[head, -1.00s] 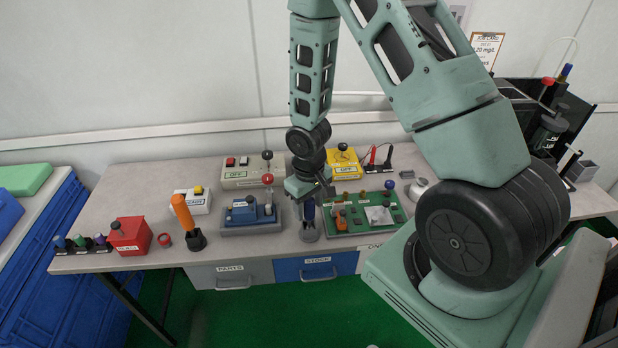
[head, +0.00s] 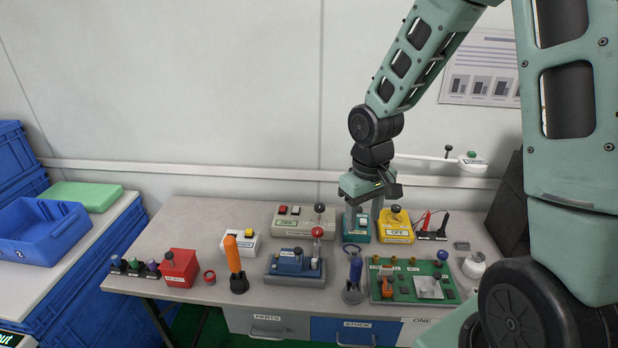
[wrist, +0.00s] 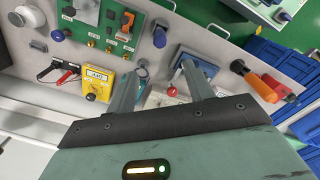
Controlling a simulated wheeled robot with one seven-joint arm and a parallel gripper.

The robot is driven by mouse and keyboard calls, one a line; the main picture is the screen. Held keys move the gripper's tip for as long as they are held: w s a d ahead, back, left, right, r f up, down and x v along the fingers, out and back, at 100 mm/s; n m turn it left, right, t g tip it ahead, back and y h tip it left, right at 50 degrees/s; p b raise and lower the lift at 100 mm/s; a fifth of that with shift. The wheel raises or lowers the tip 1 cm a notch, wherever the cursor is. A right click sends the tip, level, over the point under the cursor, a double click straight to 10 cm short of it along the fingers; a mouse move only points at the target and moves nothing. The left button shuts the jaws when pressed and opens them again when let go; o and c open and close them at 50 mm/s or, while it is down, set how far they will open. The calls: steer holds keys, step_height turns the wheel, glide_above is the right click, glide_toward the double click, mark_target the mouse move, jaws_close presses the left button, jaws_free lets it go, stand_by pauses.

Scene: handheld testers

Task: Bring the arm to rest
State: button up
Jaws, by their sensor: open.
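My arm comes in from the upper right of the head view and reaches over the back of the grey bench (head: 190,220). My gripper (head: 362,215) points down above the back of the bench, near a teal tester (head: 358,236) and a yellow tester (head: 397,228). Its fingers overlap the teal tester in the head view; whether they touch it I cannot tell. In the wrist view, the two fingers of my gripper (wrist: 163,85) stand apart with nothing held between them.
On the bench are a blue tester (head: 293,264), a green board (head: 415,285), a red box (head: 180,267), an orange-handled tool (head: 233,258) and a blue-handled tool (head: 354,270). Blue crates (head: 40,230) stand at the left. The bench's left back is bare.

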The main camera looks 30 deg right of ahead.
steer(key=s+a+r+n, duration=0.2)
steer(key=a, duration=0.4)
steer(key=s+a+r+n, duration=0.1)
steer(key=s+a+r, duration=0.15)
steer(key=a, duration=0.35)
steer(key=s+a+r+n, duration=0.4)
steer(key=s+a, duration=0.6)
steer(key=s, duration=0.3)
steer(key=shift+s+a+y, duration=0.2)
steer(key=shift+a+y, duration=0.1)
